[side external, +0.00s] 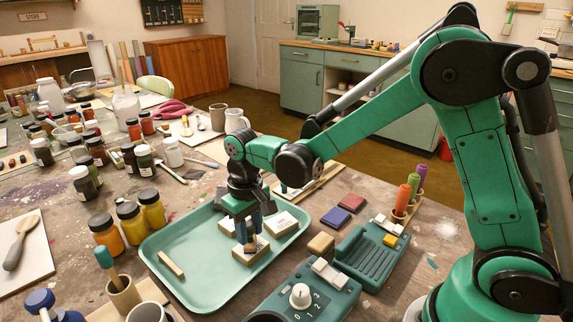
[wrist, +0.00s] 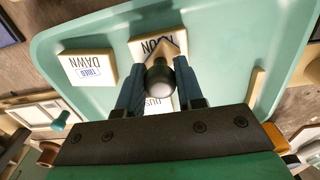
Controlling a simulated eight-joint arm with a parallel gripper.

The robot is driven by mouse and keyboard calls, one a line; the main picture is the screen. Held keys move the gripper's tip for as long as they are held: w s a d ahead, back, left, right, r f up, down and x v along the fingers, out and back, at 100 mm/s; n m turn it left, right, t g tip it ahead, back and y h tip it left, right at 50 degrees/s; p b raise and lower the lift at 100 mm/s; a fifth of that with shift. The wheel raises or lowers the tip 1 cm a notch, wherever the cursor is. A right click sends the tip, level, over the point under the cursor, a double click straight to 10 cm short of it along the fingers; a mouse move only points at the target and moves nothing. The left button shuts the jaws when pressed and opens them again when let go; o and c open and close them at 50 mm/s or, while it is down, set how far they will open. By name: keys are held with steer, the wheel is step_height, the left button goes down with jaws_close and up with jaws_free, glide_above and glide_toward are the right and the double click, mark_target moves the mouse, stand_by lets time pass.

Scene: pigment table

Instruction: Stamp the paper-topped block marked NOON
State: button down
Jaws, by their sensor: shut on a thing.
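My gripper (side external: 250,232) is shut on a stamp with a dark round knob (wrist: 159,76), its blue fingers on either side. The stamp's pale base covers part of the block marked NOON (wrist: 139,47) in the wrist view. In the side view the stamp is upright over a paper-topped block (side external: 243,257) on the teal tray (side external: 205,293); I cannot tell if it touches. The DAWN block (wrist: 75,68) bears a blue stamped mark. A third block, lettered DUS and partly hidden (wrist: 152,104), lies below the knob in the wrist view.
A small wooden stick (side external: 171,263) lies on the tray. Red (side external: 351,202) and blue (side external: 335,217) pads lie to its right, near a device with a white knob (side external: 300,296). Yellow-filled jars (side external: 105,235) crowd the tray's left side.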

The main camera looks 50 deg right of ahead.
stand_by(0.4)
steer(key=shift+r, duration=3.5)
